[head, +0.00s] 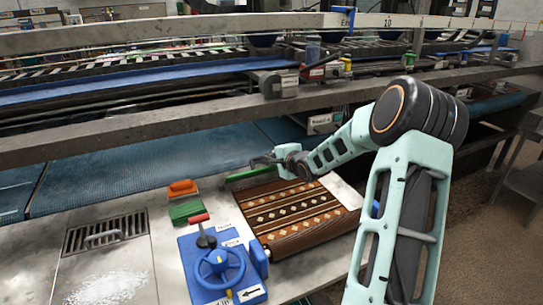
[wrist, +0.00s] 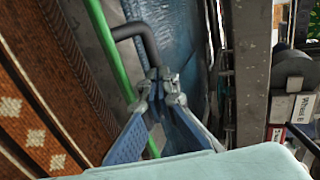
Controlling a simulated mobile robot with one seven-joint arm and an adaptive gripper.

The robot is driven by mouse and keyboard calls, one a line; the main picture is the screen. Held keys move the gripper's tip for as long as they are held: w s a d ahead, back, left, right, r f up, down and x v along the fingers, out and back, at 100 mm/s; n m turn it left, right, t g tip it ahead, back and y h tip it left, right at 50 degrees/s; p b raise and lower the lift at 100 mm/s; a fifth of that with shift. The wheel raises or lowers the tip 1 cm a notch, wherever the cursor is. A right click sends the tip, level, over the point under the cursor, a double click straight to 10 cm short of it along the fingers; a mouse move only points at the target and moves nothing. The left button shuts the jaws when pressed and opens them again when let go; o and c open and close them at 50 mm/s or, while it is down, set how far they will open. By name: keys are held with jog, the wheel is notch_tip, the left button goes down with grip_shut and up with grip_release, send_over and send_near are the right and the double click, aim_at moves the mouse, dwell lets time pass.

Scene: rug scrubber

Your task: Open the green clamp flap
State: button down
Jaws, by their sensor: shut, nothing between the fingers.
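The green clamp flap (head: 250,173) is a long narrow green bar along the far edge of the patterned rug (head: 300,213). In the wrist view the green bar (wrist: 110,50) runs down the left side of my gripper and passes behind a finger. A dark bent handle (wrist: 143,36) stands out beside the bar. My gripper (head: 258,161) is at the flap, and in the wrist view its fingertips (wrist: 159,84) are together by the handle's end. It is shut and empty. I cannot tell whether the fingertips touch the handle.
A grey rail (head: 180,132) crosses above the blue bed.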

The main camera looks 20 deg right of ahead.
jog(key=shift+w+r+p, duration=0.15)
jog(key=shift+r+p, duration=0.05)
jog(key=shift+p, duration=0.55)
jog(key=w+g+p, duration=0.1)
jog(key=p, duration=0.3)
jog(key=shift+r+g+p, duration=0.3)
jog(key=shift+r, duration=0.05)
jog(key=w+g+p, duration=0.1)
jog(key=g+p, duration=0.1)
jog(key=p, duration=0.2)
jog(key=shift+w+a, duration=0.15)
jog(key=w+g+p, duration=0.1)
jog(key=w+f+g, duration=0.1)
jog(key=g, duration=0.1)
jog(key=shift+w+a+f+p, duration=0.1)
jog(key=shift+w+p, duration=0.15)
jog(key=shift+p, duration=0.15)
jog(key=shift+w+f+b, duration=0.2)
jog(key=shift+w+b, duration=0.05)
jog(key=shift+b, duration=0.1)
jog(key=shift+w, duration=0.2)
jog(key=shift+r, duration=0.1)
